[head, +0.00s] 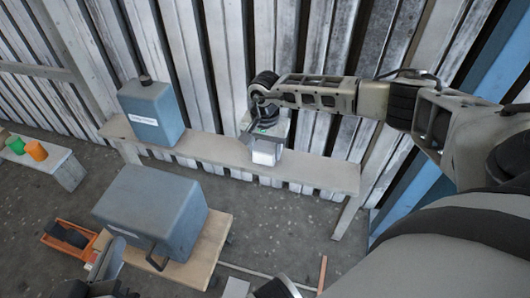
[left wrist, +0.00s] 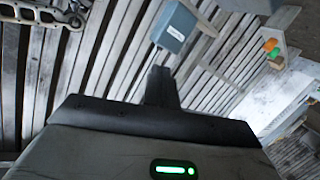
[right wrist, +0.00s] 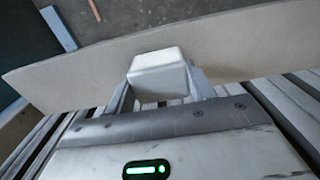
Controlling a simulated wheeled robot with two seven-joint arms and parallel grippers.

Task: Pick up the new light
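A pale, white-topped block (head: 265,151), which looks like the new light, is at the wooden bench. It also shows in the right wrist view (right wrist: 158,72). My right gripper (head: 265,138) is above it, with one finger on each side of the block. The fingers sit close against its sides, but I cannot tell whether they grip it. I cannot tell whether its underside rests on the bench. My left gripper (head: 108,262) is low at the left, beside the large blue-grey box. In the left wrist view its fingers (left wrist: 160,85) look together, with nothing between them.
A labelled blue-grey box (head: 152,112) stands on the bench (head: 215,150). A larger blue-grey box (head: 150,210) with a handle sits on a low wooden table (head: 212,255). An orange bin (head: 68,240) is beside it. Orange and green cups (head: 36,151) stand far left. A slatted wall is behind.

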